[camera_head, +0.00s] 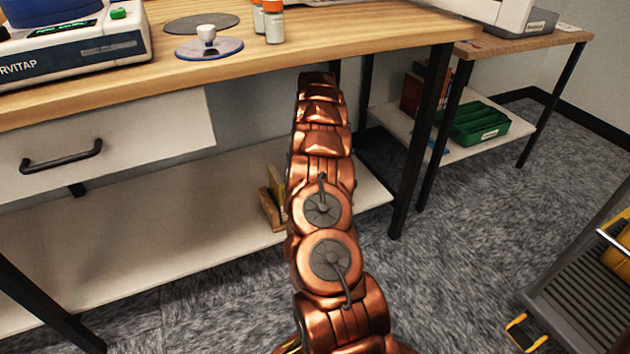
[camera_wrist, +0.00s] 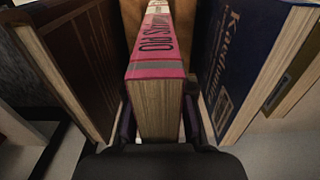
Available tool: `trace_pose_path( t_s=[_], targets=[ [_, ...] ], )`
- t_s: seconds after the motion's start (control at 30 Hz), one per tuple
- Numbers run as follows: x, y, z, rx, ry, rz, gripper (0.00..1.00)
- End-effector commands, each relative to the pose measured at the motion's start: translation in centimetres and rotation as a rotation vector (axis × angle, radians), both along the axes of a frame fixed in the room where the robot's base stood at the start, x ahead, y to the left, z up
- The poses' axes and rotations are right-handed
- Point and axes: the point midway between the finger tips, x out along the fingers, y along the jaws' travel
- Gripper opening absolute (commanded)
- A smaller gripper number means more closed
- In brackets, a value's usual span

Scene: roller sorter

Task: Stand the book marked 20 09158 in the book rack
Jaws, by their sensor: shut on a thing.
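In the wrist view my gripper (camera_wrist: 157,118) is shut on a book with a pink spine (camera_wrist: 156,62), one dark finger on each side. Large dark lettering runs along its spine; I cannot read the mark 20 09158. The held book stands between a dark brown book (camera_wrist: 78,62) on the left and a dark blue book (camera_wrist: 238,55) on the right, with narrow gaps near the fingers. In the head view a wooden piece (camera_head: 271,210), perhaps the book rack, shows on the low shelf, mostly hidden by my arm. My gripper is hidden there.
Table legs (camera_head: 432,140) stand at the right. A green bin (camera_head: 475,122) sits on a farther shelf. A grey cart (camera_head: 585,290) is at lower right.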

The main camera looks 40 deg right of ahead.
Motion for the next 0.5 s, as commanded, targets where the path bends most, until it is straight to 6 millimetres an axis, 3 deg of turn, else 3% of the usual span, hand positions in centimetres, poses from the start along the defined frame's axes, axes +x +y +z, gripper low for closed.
trace_pose_path(
  t_s=[0.33, 0.5],
  targets=[
    [-0.3, -0.1, -4.5, 0.003, 0.004, -0.003, 0.00],
    [-0.2, -0.1, -5.1, 0.001, 0.003, -0.003, 0.00]
  ],
)
